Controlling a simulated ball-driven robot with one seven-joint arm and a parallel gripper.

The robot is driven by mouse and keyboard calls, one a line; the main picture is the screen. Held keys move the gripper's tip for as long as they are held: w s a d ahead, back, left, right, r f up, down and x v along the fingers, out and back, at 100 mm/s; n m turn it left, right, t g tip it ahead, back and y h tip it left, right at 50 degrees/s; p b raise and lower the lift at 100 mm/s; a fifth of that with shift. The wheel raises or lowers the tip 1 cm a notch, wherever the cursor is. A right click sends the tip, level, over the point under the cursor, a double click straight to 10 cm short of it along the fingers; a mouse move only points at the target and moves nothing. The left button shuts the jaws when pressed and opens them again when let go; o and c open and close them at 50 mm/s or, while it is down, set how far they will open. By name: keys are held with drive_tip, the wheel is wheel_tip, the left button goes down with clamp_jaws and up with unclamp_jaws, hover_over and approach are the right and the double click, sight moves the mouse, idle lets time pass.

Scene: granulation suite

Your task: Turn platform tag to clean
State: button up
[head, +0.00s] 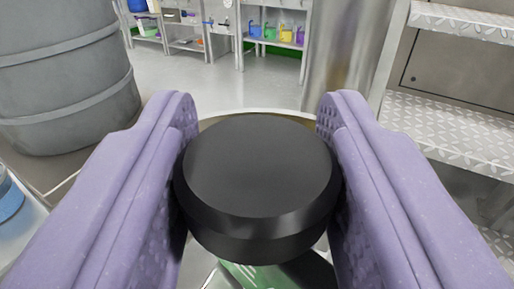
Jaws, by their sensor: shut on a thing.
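My gripper (258,150) has two purple ribbed fingers, one on each side of a round black knob (258,172). It is shut on the knob, with the finger pads against the knob's sides. A green piece with white marks (246,276) shows just below the knob at the bottom edge, partly hidden by it. It may be part of the platform tag, but I cannot read its marks.
A large grey drum (65,75) stands at the left. Tread-plate metal steps (455,130) are at the right, beside a steel column (345,55). Shelves with coloured containers (275,35) stand at the back. Grey floor (215,80) lies open between.

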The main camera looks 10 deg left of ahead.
drive_tip(key=shift+w+r+n+g+y+p, duration=0.15)
drive_tip(key=shift+n+g+y+p, duration=0.25)
drive_tip(key=shift+n+y, duration=0.6)
drive_tip(key=shift+s+r+n+g+y+p, duration=0.15)
drive_tip(key=shift+n+g+y+p, duration=0.3)
drive_tip(key=shift+y, duration=0.95)
drive_tip(key=shift+w+r+n+y, duration=0.1)
drive_tip(key=shift+w+n+y, duration=0.05)
drive_tip(key=shift+n+y, duration=0.2)
drive_tip(key=o, duration=1)
drive_tip(key=shift+s+f, duration=0.2)
drive_tip(key=p+v, duration=0.2)
drive_tip(key=v, duration=0.5)
drive_tip(key=shift+s+d, duration=0.1)
drive_tip(key=shift+s, duration=0.15)
